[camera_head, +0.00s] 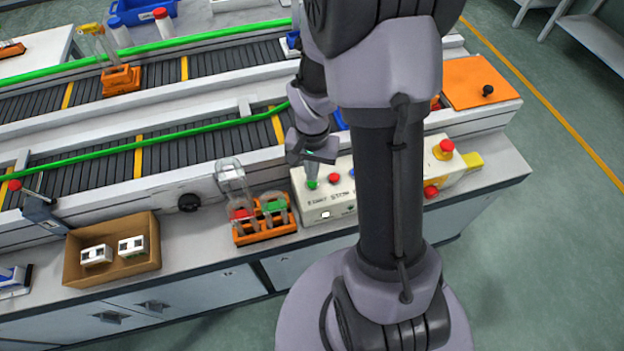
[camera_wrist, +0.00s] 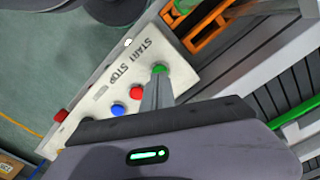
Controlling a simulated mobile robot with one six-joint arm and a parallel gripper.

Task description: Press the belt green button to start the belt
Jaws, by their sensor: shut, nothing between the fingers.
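The control box (camera_head: 322,211) is a cream panel on the bench with START and STOP lettering. Its green button (camera_head: 312,184) is at the left end, with a red button (camera_head: 334,178) to its right. My gripper (camera_head: 311,178) is shut and empty, pointing down at the green button. In the wrist view the green button (camera_wrist: 158,69) shows at the tip of my closed fingers (camera_wrist: 157,80). The tip looks at or just above the button; I cannot tell if it touches. A red button (camera_wrist: 136,93) and a blue button (camera_wrist: 117,110) lie beside it.
An orange rack (camera_head: 264,234) with flasks stands left of the box. A cardboard box (camera_head: 113,262) with white parts is further left. The conveyor belt (camera_head: 180,152) runs behind. A red emergency knob (camera_head: 443,148) stands to the right.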

